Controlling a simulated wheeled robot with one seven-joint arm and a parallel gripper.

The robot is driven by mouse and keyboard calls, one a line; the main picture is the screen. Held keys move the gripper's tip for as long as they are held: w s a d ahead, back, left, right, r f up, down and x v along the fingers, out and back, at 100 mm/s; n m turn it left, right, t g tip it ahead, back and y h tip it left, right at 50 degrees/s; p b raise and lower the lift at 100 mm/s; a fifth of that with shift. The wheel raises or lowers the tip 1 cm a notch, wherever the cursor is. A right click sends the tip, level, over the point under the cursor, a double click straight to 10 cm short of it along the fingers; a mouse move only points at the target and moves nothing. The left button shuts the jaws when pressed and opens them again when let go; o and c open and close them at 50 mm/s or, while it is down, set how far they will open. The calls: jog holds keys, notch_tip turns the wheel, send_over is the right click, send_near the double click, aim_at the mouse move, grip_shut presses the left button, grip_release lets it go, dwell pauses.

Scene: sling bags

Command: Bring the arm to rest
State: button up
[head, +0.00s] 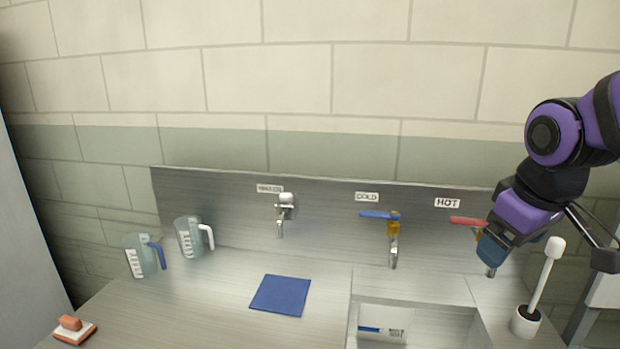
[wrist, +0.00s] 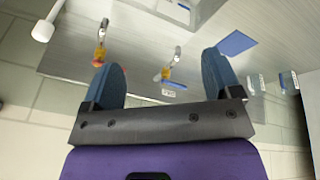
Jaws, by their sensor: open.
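My gripper (head: 491,250) hangs at the right of the head view, in front of the red-handled tap under the HOT label. In the wrist view its two blue fingers (wrist: 165,80) stand wide apart with nothing between them on hold. The red hot tap handle (head: 466,221) is partly hidden by my gripper in the head view. The blue cold tap handle (head: 378,214) is to the left of my gripper and apart from it. I cannot tell how far my gripper is from the hot tap.
A sink (head: 430,325) lies below the cold tap. A white brush in its holder (head: 526,318) stands close to the right of my gripper. The counter between is clear.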

jog(key=s+d+r+m+t, duration=0.1)
jog(key=s+r+m, duration=0.3)
jog(key=s, duration=0.5)
jog(key=shift+s+r+m+y, duration=0.2)
jog(key=shift+s+m+y, duration=0.1)
jog(key=shift+y, duration=0.1)
